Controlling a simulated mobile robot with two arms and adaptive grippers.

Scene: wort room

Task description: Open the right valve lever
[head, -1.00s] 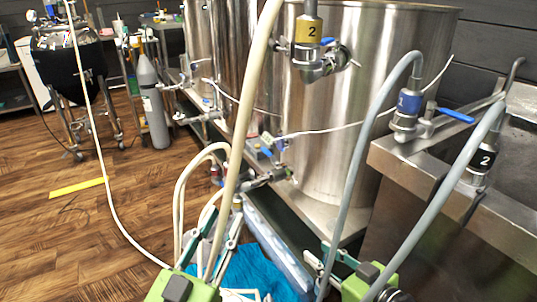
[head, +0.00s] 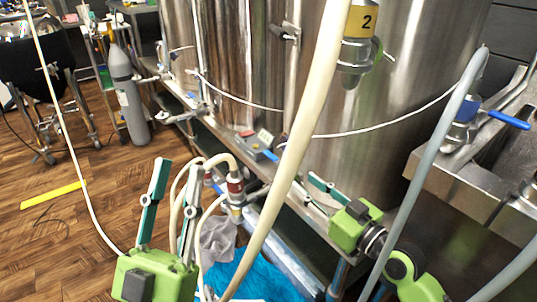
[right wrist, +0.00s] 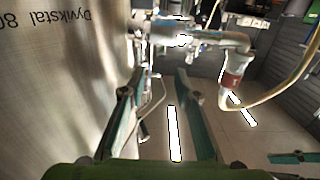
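A blue valve lever (head: 508,119) sticks out to the right of a hose fitting at the steel sink's edge in the head view. Lower down, a pipe fitting with a red band (head: 235,187) joins a hose below the tank; it also shows in the right wrist view (right wrist: 232,82). I cannot tell which lever is the task's right one. My right gripper (head: 303,181) is open and empty beside the tank, right of the red-banded fitting; its spread fingers show in the right wrist view (right wrist: 161,76). My left gripper (head: 177,170) is open, left of that fitting, its fingers upward near the hoses.
A large steel tank (head: 400,100) stands behind my right gripper. A thick cream hose (head: 303,130) crosses between my grippers, and a grey hose (head: 425,170) hangs at right. A grey gas cylinder (head: 130,95) stands at left.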

